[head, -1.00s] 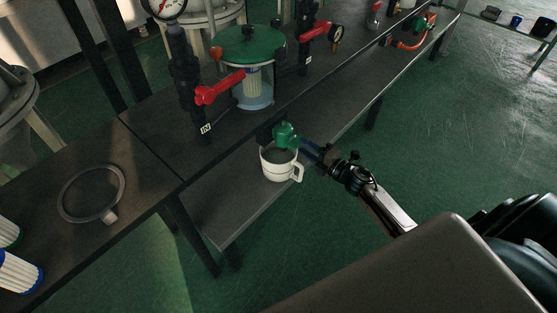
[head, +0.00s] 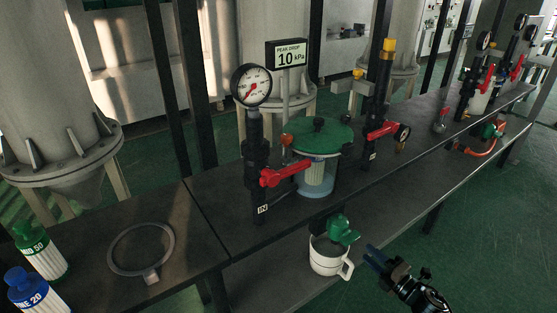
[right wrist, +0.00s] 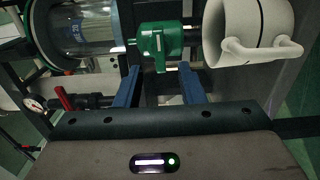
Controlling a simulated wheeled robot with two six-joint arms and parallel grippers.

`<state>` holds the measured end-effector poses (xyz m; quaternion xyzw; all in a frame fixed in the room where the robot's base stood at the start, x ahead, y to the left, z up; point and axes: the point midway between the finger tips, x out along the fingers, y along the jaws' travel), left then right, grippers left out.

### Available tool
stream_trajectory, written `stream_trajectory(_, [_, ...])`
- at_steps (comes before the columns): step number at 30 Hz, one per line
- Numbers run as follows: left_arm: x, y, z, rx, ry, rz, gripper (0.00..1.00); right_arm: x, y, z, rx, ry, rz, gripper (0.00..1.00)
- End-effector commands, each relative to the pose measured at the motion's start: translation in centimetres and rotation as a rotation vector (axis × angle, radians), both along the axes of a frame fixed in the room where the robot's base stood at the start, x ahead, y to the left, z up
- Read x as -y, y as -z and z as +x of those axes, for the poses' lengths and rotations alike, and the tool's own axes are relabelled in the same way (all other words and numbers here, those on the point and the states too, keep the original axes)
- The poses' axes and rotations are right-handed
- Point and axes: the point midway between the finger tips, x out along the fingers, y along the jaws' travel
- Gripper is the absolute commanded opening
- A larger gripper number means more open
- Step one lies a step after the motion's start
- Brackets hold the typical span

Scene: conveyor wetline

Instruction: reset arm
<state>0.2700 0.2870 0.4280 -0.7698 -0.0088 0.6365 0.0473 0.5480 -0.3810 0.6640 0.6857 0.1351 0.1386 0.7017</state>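My right gripper (head: 373,257) is in the head view at lower right, beside the green valve handle (head: 344,231) and apart from it. In the right wrist view the gripper (right wrist: 160,84) has its two blue fingers spread with nothing between them. The green handle (right wrist: 160,46) is just beyond the fingertips. A white mug (head: 328,258) is under the green handle, and it also shows in the right wrist view (right wrist: 247,30). My left gripper is not in view.
A clear filter housing with a green lid (head: 318,136) stands on the dark bench, between red-handled valves (head: 285,176). A grey ring wrench (head: 143,249) and filter cartridges (head: 41,250) lie or stand at left. The green floor at lower right is open.

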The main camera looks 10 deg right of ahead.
Motion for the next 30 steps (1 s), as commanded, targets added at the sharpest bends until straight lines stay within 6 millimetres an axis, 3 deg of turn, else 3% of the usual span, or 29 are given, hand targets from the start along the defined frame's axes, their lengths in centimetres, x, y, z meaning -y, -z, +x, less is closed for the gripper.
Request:
stream_trajectory(2, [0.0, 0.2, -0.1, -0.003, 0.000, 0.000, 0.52, 0.3, 0.6, -0.1, -0.023, 0.022, 0.022, 0.35])
stream_trajectory(5, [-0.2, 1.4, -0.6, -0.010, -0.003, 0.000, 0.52, 1.4, 3.5, -0.8, -0.117, 0.117, 0.113, 0.35])
stream_trajectory(8, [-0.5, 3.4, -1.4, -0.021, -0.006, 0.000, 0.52, 2.9, 8.8, -2.8, -0.281, 0.284, 0.267, 0.35])
stream_trajectory(10, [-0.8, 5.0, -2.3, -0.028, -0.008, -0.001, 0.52, 3.7, 13.4, -5.4, -0.415, 0.421, 0.389, 0.35])
stream_trajectory(15, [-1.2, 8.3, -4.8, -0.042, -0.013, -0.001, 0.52, 3.3, 23.5, -13.8, -0.721, 0.742, 0.642, 0.35])
stream_trajectory(21, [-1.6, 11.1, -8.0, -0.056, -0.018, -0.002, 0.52, -0.6, 32.0, -25.8, -1.037, 1.085, 0.859, 0.35])
stream_trajectory(24, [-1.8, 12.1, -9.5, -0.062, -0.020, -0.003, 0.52, -3.1, 34.5, -31.3, -1.165, 1.228, 0.931, 0.35])
stream_trajectory(27, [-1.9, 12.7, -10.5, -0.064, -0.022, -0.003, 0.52, -5.3, 36.0, -35.4, -1.258, 1.337, 0.980, 0.35])
stream_trajectory(30, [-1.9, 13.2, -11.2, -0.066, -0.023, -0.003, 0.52, -6.7, 36.7, -38.1, -1.315, 1.406, 1.006, 0.35])
